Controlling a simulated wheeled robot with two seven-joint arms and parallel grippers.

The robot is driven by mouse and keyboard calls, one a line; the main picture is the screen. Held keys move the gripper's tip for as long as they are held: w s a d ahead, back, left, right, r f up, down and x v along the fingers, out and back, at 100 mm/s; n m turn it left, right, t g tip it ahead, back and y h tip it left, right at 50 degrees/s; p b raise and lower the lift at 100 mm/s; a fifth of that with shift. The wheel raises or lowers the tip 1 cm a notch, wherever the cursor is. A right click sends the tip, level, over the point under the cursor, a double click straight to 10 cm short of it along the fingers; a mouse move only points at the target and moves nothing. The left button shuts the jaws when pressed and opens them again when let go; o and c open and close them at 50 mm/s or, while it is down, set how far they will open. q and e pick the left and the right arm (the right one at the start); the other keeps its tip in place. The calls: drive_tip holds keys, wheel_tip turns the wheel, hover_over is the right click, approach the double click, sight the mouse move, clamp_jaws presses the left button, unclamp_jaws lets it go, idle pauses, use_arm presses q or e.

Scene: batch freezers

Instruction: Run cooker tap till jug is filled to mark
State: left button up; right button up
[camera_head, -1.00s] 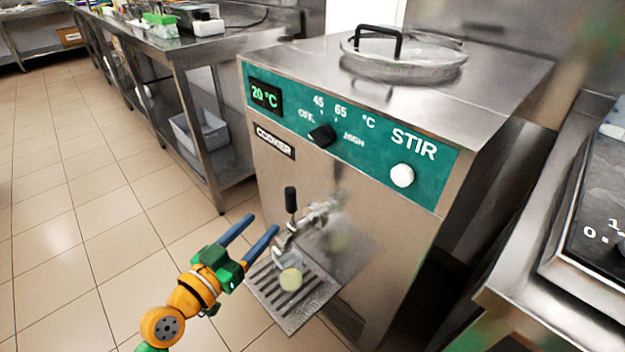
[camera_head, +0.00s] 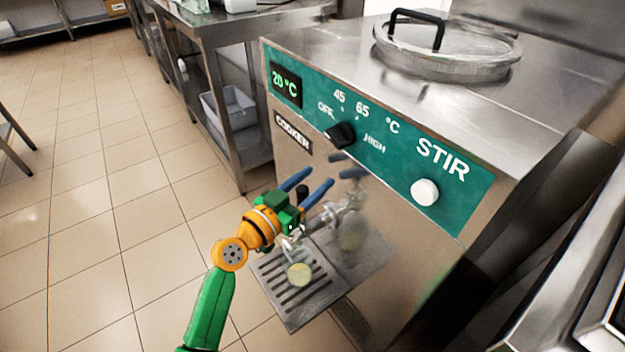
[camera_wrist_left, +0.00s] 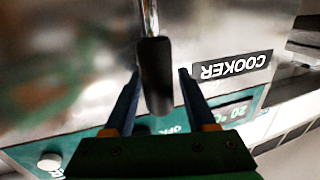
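The cooker (camera_head: 400,240) is a steel machine with a green panel. Its metal tap (camera_head: 334,211) sticks out of the front, with a black lever (camera_head: 302,192). Below the tap, a small clear jug (camera_head: 299,273) with pale yellow in it stands on the slotted drip tray (camera_head: 291,314). Its mark is too small to see, and my gripper partly hides its top. My left gripper (camera_head: 320,177) is open around the tap lever. In the left wrist view the black lever (camera_wrist_left: 155,78) lies between the blue fingers, with gaps on both sides. My right gripper is out of view.
The panel has a black dial (camera_head: 341,134), a white stir button (camera_head: 425,191) and a 20 °C display (camera_head: 285,84). A lid (camera_head: 448,52) lies on top. A steel table (camera_head: 228,35) stands behind left. The tiled floor at left is clear.

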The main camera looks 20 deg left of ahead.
use_arm(q)
clamp_jaws()
idle(1.2)
